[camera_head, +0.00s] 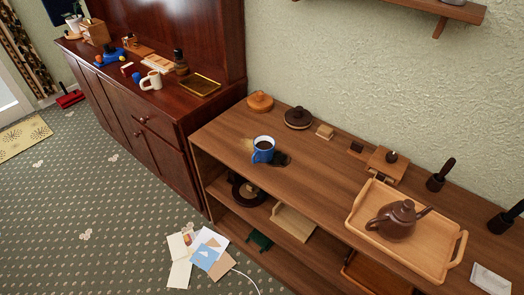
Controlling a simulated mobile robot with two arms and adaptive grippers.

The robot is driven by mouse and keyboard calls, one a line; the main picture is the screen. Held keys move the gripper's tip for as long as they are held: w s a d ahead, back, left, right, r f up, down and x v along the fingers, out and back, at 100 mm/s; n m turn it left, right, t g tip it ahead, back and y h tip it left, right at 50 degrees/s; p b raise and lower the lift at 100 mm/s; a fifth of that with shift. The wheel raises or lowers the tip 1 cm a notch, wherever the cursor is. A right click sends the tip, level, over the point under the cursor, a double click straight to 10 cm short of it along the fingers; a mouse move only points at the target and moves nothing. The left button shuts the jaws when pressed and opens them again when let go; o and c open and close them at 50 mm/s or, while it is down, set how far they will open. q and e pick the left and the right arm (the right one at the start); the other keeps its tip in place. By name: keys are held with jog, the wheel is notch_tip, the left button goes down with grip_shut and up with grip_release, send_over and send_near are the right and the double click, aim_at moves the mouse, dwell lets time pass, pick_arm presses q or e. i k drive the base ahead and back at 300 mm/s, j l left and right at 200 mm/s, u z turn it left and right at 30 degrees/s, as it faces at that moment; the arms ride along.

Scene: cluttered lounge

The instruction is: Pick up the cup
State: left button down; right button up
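A second, cream cup (151,80) stands on the dark red cabinet at the upper left. Neither of my grippers shows in the head view, and nothing touches either cup.
A wooden tray (435,269) with a brown teapot (396,220) is to the right on the shelf top. Papers (207,259) lie on the carpet in front. Open carpet is at the left.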

aim_at(264, 145)
jog(key=i+j, duration=0.15)
jog(key=j, duration=0.15)
jog(key=i+j+z, duration=0.1)
jog(key=j, duration=0.25)
jog(key=i+j, duration=0.35)
jog(key=j, duration=0.25)
jog(key=z, duration=0.05)
